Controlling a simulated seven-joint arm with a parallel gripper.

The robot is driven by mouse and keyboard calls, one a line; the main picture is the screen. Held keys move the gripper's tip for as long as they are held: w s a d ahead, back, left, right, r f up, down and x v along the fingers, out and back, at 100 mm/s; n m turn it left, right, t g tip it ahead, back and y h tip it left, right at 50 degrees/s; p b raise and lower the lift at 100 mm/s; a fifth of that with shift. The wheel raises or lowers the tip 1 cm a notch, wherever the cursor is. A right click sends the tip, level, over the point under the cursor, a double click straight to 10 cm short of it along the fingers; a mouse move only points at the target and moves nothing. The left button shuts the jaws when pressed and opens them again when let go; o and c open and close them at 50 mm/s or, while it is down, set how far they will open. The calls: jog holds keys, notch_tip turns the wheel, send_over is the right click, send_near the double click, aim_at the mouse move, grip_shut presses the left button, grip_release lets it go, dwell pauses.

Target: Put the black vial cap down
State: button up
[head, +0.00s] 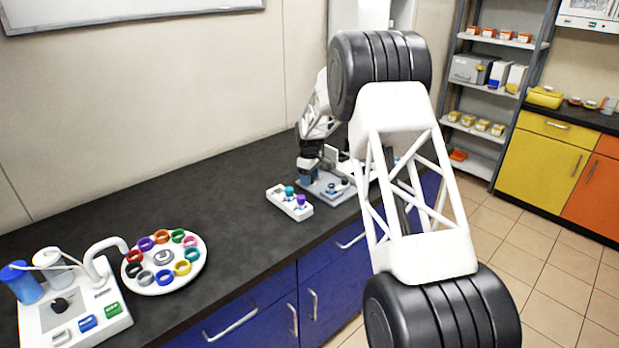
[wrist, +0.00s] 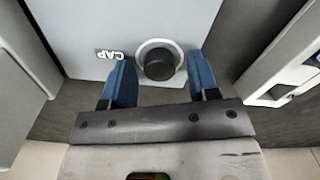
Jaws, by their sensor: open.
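The black vial cap (wrist: 159,62) sits in a pale ring on a light grey-blue surface marked "CAP" (wrist: 111,54) in the wrist view. My gripper (wrist: 158,76) is open, with a blue finger on each side of the cap and a gap between each finger and the cap. In the head view my gripper (head: 308,178) is at the grey-blue plate (head: 325,187) on the dark bench. The cap under it cannot be made out there.
A white rack (head: 289,207) with teal and purple caps stands left of the plate. A round white tray (head: 190,277) of coloured rings and a white device (head: 105,325) with blue and white cylinders are at the bench's left. The bench between is clear.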

jog(key=shift+r, duration=0.15)
notch_tip(320, 180, up, 12)
dwell(0.7)
jog(key=shift+r, duration=0.1)
dwell(0.7)
jog(key=s+d+r+m, duration=0.2)
jog(key=s+d+r, duration=0.35)
jog(key=s, duration=0.55)
jog(key=s+d+r+m+t, duration=0.1)
jog(key=s+d+r+m, duration=0.1)
jog(key=s+d+r, duration=0.65)
jog(key=s+d+r+m, duration=0.2)
jog(key=s+r, duration=0.3)
jog(key=s, duration=0.8)
jog(key=s+d+f+m, duration=0.2)
jog(key=s, duration=1)
jog(key=s+d+f+m+t, duration=0.1)
jog(key=s+d+f+m, duration=0.1)
jog(key=s, duration=1)
jog(key=s+d+f+m, duration=0.2)
jog(key=s+d+m, duration=0.1)
jog(key=s, duration=0.9)
jog(key=shift+s+d+f+t, duration=0.25)
jog(key=shift+s+d+t, duration=0.1)
jog(key=shift+d, duration=0.2)
